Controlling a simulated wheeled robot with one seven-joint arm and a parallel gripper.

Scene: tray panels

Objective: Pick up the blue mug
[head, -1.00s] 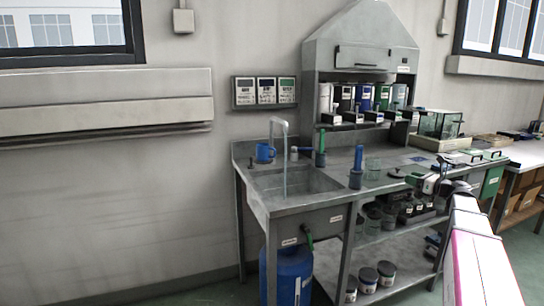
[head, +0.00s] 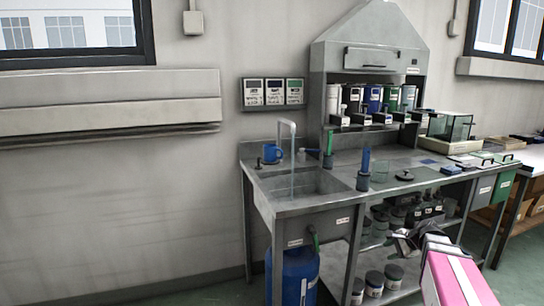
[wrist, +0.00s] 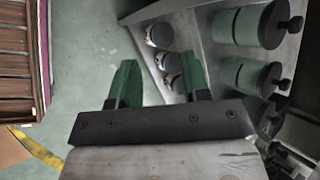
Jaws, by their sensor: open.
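The blue mug (head: 272,153) stands upright on the metal counter at the back left corner, beside the sink and its tall faucet. My gripper (head: 404,240) is at the front right of the bench, lower than the counter top and well away from the mug. In the wrist view my gripper (wrist: 158,82) is open, with two green fingers apart and nothing between them. The mug does not show in the wrist view.
The sink (head: 303,187) and faucet (head: 290,128) stand close to the mug. Blue and green upright items stand right of the sink. A lower shelf (head: 395,272) holds jars. A blue barrel (head: 297,277) sits underneath. Open floor lies at the left.

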